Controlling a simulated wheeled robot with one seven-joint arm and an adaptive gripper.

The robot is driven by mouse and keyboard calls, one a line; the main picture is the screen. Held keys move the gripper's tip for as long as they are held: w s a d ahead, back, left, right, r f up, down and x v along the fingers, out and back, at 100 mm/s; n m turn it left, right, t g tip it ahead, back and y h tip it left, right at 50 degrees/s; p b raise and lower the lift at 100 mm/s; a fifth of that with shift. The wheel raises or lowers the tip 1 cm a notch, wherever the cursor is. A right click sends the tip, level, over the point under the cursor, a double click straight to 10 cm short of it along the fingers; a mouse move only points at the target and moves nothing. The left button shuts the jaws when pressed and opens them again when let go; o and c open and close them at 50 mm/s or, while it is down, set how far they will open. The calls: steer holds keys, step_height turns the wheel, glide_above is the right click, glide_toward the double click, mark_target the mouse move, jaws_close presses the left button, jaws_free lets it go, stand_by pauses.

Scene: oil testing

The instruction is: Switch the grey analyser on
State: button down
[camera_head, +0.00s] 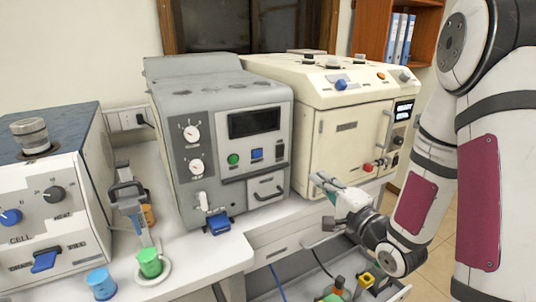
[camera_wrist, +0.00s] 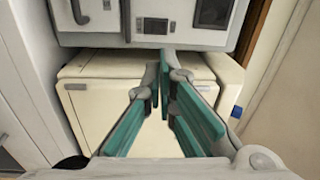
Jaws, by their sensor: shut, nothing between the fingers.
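The grey analyser (camera_head: 217,130) stands on the bench in the middle of the head view. Its front has a dark, blank screen (camera_head: 254,122), a green round button (camera_head: 232,159), a blue square switch (camera_head: 257,154) and a narrow dark switch (camera_head: 280,152). My gripper (camera_head: 318,180) is shut and empty, right of the analyser and in front of the cream machine in the picture, apart from the green button. In the wrist view, the teal-padded fingers (camera_wrist: 163,72) come together at their tips.
The cream machine (camera_head: 330,130) stands right of the analyser. A cell heater unit (camera_head: 50,200) and small cups stand left. An open drawer (camera_head: 335,265) with bottles is below my gripper.

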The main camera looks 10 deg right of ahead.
steer(key=shift+s+a+m+t, duration=0.2)
steer(key=shift+a+m+t, duration=0.1)
steer(key=shift+a, duration=0.2)
steer(key=shift+y, duration=0.3)
steer(key=shift+w, duration=0.1)
steer(key=b, duration=1.2)
glide_toward(282, 147)
steer(key=x, duration=0.7)
steer(key=shift+r, duration=0.15)
